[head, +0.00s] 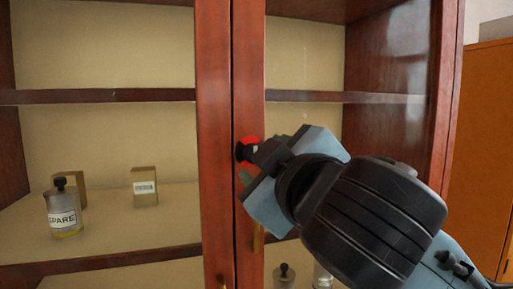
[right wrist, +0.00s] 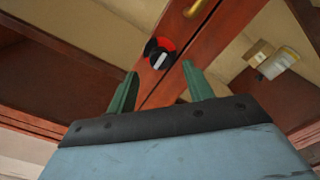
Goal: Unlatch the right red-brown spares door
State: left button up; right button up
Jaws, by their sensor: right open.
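The right red-brown spares door (head: 249,60) stands shut beside the left door (head: 214,120). Its latch (head: 246,147) is a round red disc with a dark knob on the door's frame, partly hidden by my right gripper in the head view. In the right wrist view the latch (right wrist: 158,50) shows a black knob with a white bar across it. My right gripper (right wrist: 161,88) is open and empty, its two green fingers short of the latch and pointing toward it. Whether a finger touches the knob cannot be told. My left gripper is out of view.
Brass handles sit below the latch, one on the right door (head: 258,240). Behind the glass, a labelled bottle (head: 64,212) and a small box (head: 144,187) stand on a shelf at left. An orange cabinet (head: 488,150) stands at far right.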

aim_at(242, 151)
jog(key=x, duration=0.5)
jog(key=shift+p, duration=0.4)
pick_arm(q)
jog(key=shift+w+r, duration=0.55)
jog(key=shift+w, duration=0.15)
pick_arm(e)
jog(key=c, duration=1)
